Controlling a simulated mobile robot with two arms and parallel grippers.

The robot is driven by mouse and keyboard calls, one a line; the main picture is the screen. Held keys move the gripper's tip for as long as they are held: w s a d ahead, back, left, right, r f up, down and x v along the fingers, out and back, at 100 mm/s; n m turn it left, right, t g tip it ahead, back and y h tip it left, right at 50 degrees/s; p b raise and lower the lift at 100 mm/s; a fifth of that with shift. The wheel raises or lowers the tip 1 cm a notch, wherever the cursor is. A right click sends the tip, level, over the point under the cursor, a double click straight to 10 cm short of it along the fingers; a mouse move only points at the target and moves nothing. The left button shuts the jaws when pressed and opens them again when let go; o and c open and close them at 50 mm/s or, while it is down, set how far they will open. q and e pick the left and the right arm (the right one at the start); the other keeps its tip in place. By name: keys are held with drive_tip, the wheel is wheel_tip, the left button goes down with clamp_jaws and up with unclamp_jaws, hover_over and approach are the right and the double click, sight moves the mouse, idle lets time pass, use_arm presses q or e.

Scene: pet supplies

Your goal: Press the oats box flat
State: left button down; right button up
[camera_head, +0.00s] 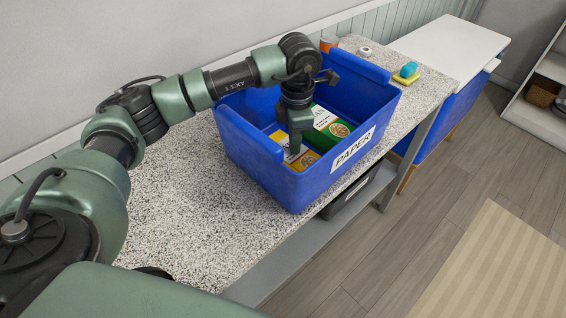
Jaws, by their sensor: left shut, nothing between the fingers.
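A blue bin (245,150) labelled PAPER stands on the speckled counter. Inside it lie a green box (330,128) with a white panel and a round picture, and a yellow box (303,160) beside it to the left. I cannot read which one is the oats box. My left gripper (295,151) points down into the bin, shut and empty, with its tips at the yellow box. I cannot tell whether they touch it. The gripper hides part of both boxes. My right gripper is not in view.
The speckled counter (190,215) is clear left of the bin. Behind the bin are an orange can (328,44), a small white object (365,52) and a yellow-and-blue sponge-like item (407,72). A white-topped blue cabinet (450,50) stands at the right.

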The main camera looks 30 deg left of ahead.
use_arm(q)
drive_tip(key=shift+f+b, duration=0.3)
drive_tip(key=shift+f, duration=0.1)
drive_tip(key=shift+r, duration=0.1)
drive_tip(key=shift+w+r+p, duration=0.2)
drive_tip(key=shift+r+p, duration=0.3)
drive_tip(key=shift+r, duration=0.05)
wheel_tip(320, 180, up, 8)
drive_tip(key=p, duration=0.4)
drive_tip(key=shift+w+f, duration=0.1)
drive_tip(key=shift+f, duration=0.05)
